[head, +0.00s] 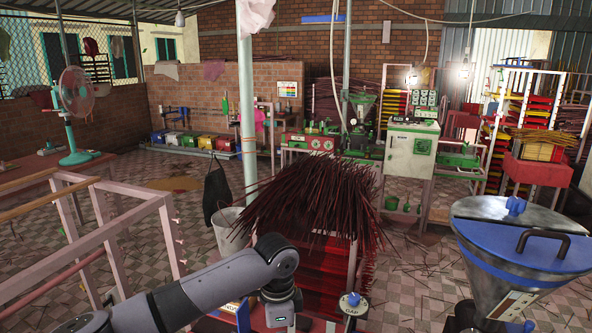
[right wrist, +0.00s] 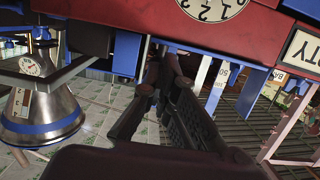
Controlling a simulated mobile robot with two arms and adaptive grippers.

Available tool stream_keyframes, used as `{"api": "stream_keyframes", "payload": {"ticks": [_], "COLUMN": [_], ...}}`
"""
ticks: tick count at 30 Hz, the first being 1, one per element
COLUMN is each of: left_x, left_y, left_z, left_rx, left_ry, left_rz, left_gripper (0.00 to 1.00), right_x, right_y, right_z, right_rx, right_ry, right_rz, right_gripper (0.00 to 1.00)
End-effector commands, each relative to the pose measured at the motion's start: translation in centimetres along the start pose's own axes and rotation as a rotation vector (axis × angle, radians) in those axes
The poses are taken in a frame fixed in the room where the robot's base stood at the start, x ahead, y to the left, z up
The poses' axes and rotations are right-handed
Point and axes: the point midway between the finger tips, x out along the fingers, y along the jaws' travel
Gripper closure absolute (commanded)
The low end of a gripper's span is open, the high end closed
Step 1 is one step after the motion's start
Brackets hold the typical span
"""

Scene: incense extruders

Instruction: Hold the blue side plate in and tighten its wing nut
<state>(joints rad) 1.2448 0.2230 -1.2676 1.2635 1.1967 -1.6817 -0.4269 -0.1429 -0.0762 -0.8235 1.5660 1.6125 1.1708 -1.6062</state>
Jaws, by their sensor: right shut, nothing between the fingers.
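My right gripper (right wrist: 164,65) is shut and empty in the right wrist view. Its dark fingers reach up to the underside of a red machine body (right wrist: 265,35). A blue upright plate (right wrist: 126,53) is left of the fingertips, and blue hanging strips (right wrist: 215,88) are to their right. I cannot tell which blue part is the side plate, or whether the fingers touch anything. No wing nut is clearly seen. In the head view my left forearm comes in from the left and bends down at the wrist; its gripper is below the frame.
A steel hopper with a blue lid (head: 520,233) stands at the right in the head view. A bundle of dark red incense sticks (head: 312,200) lies on a red stack in the middle. A pink frame (head: 85,255) is at the left. Tiled floor (head: 425,265) shows between them.

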Motion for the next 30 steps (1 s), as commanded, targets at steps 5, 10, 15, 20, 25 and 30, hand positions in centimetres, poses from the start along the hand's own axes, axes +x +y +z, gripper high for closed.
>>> {"api": "stream_keyframes", "payload": {"ticks": [5,10,15,20,25,30], "left_x": [-0.2,-0.4,-0.6,-0.7,-0.9,-1.1], "left_y": [0.0,0.0,0.0,0.0,0.0,0.0], "left_z": [0.0,0.0,0.0,0.0,0.0,0.0], "left_rx": [0.000,0.000,0.000,0.000,0.000,0.000], "left_ry": [0.000,0.000,0.000,0.000,0.000,0.000], "left_rz": [0.000,0.000,0.000,0.000,0.000,0.000], "left_gripper": [0.17,0.17,0.17,0.17,0.17,0.17], "right_x": [0.5,1.0,1.5,2.0,2.5,3.0], "right_y": [0.0,0.0,0.0,0.0,0.0,0.0], "right_z": [-0.2,-0.3,-0.4,-0.5,-0.6,-0.7], "right_rx": [0.000,0.000,0.001,0.001,0.000,0.000], "right_ry": [0.000,0.001,0.001,0.002,0.001,0.002], "right_rz": [0.000,0.000,0.001,0.000,0.000,0.002], "right_gripper": [1.00,1.00,1.00,1.00,1.00,1.00]}}
